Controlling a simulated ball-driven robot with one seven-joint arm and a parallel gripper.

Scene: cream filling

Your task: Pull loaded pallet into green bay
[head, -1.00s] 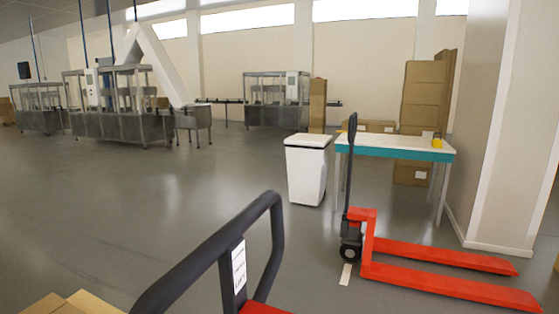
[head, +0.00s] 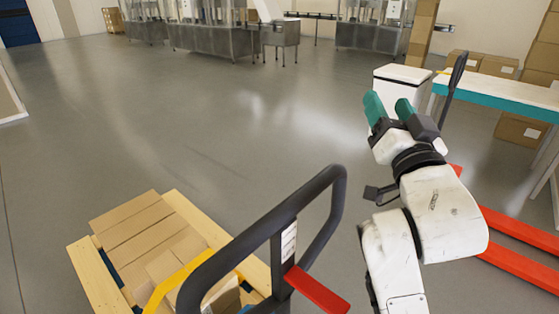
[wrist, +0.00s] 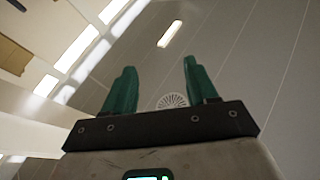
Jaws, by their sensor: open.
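The loaded pallet (head: 82,262) is a pale wooden pallet with several brown cardboard boxes (head: 150,235) on it, at the lower left of the head view. A dark looped handle (head: 338,190) with a red part (head: 318,289) stands in front of it and hides some of its right side. My gripper (head: 389,107) is raised right of the handle, apart from it, with green fingers spread and nothing between them. In the wrist view my gripper (wrist: 158,85) points up toward the ceiling, open and empty. I see no green bay in these frames.
A red pallet jack (head: 520,235) stands at the right, partly behind my arm. A white bin (head: 402,84) and a teal-edged table (head: 500,101) are at the upper right. Machines (head: 215,38) line the back. The grey floor in the middle and left is clear.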

